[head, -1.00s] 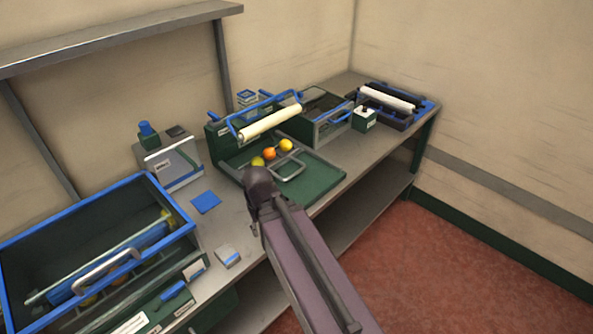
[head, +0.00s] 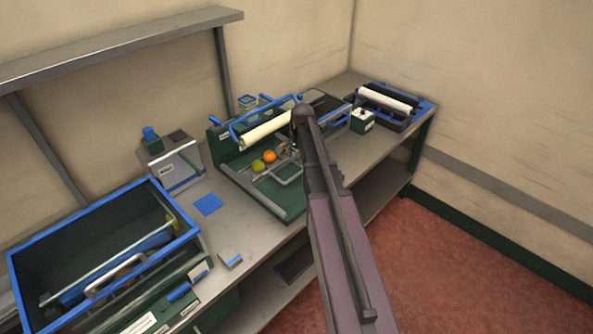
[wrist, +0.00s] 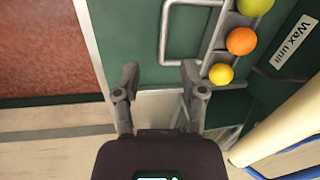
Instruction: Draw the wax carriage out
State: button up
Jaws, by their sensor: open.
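The green wax unit (head: 225,140) stands mid-bench, and its "Wax unit" label (wrist: 292,42) shows in the wrist view. Its cream roller (head: 265,130) sits in a blue frame; it also shows in the wrist view (wrist: 285,130). A flat green tray (wrist: 125,35) extends in front with a grey loop handle (wrist: 167,35). Several fruits sit in a row beside the loop, including an orange one (wrist: 241,41) and a small yellow one (wrist: 221,74). I cannot tell which part is the carriage. My gripper (wrist: 160,75) is open and empty over the tray's edge, near the loop's end.
A blue-rimmed crate (head: 190,238) stands at the left. A blue pad (head: 208,204) and a small block (head: 230,259) lie on the bench (head: 222,228). A small green box (head: 362,120) and a dark roller unit (head: 425,106) stand to the right. Floor is clear at right.

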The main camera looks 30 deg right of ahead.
aim_at(296, 175)
jog(key=d, duration=0.1)
jog(key=w+d+m, duration=0.1)
jog(key=d, duration=0.1)
jog(key=shift+w+r, duration=0.35)
jog(key=shift+w, duration=0.05)
jog(key=shift+f, duration=0.2)
jog(key=f+b, duration=0.4)
jog(key=w+f+b, duration=0.1)
jog(key=f+b, duration=0.3)
jog(key=b, duration=0.1)
jog(key=w+f+b, duration=0.1)
jog(key=f+b, duration=0.3)
jog(key=f, duration=0.1)
jog(key=shift+w+a+f, duration=0.1)
jog(key=shift+w+a, duration=0.05)
jog(key=shift+a, duration=0.25)
dwell(0.5)
grip_shut()
